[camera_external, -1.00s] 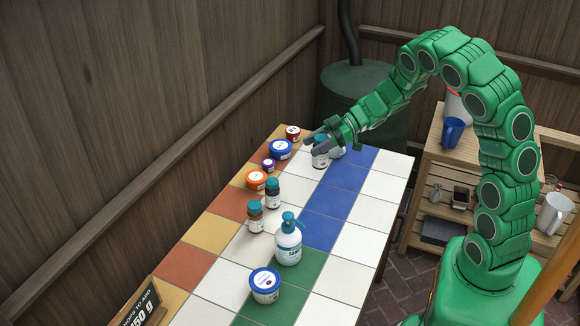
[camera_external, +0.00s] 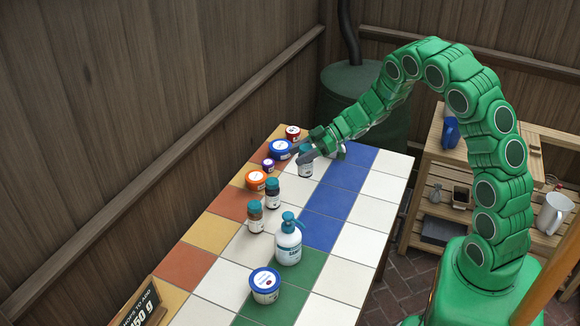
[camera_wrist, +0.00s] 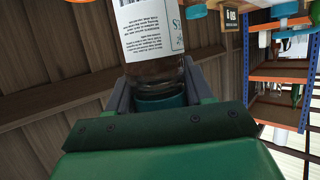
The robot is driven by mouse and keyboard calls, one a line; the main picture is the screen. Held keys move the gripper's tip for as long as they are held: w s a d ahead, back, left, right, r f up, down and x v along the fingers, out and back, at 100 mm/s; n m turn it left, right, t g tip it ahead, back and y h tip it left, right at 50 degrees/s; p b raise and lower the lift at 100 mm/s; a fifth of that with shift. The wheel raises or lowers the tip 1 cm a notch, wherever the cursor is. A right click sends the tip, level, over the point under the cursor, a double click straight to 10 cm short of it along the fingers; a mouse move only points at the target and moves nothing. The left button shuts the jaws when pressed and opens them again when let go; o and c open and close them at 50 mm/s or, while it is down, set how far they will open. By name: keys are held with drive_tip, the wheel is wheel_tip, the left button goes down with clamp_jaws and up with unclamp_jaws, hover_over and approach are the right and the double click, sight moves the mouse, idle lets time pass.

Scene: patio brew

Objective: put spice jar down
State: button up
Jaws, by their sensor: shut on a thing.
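The spice jar (camera_external: 306,168) has a white label and a teal lid. My gripper (camera_external: 309,152) is shut on it by its lid end at the far part of the tiled table (camera_external: 341,243). In the external view the jar looks upright over a white tile; I cannot tell whether its base touches the tile. In the wrist view the jar (camera_wrist: 152,38) sits between both fingers, with its teal lid deep between them. Two similar teal-lidded jars, one (camera_external: 273,194) and another (camera_external: 255,217), stand nearer along the left side.
Left of my gripper stand a blue-lidded tub (camera_external: 280,150), a small purple-lidded jar (camera_external: 268,165), an orange-lidded tub (camera_external: 255,180) and a red-lidded jar (camera_external: 293,133). A pump bottle (camera_external: 288,245) and another tub (camera_external: 265,286) are nearer. Blue tiles to the right are mostly clear.

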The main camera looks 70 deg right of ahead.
drive_tip(key=shift+w+d+f, duration=0.35)
drive_tip(key=shift+w+f, duration=1.05)
drive_tip(key=shift+f, duration=0.35)
drive_tip(key=shift+w+d+f, duration=0.3)
drive_tip(key=shift+w+f, duration=1.05)
drive_tip(key=shift+f, duration=0.4)
drive_tip(key=shift+w+d+f, duration=0.35)
drive_tip(key=shift+w+f, duration=1.05)
drive_tip(key=shift+f, duration=0.35)
drive_tip(key=o, duration=1.1)
drive_tip(key=shift+f, duration=0.1)
drive_tip(key=shift+s+d+r, duration=0.35)
drive_tip(key=shift+d, duration=0.1)
drive_tip(key=v, duration=1)
drive_tip(key=shift+s+d+r, duration=0.15)
drive_tip(key=shift+s+d, duration=0.05)
drive_tip(key=shift+s, duration=0.1)
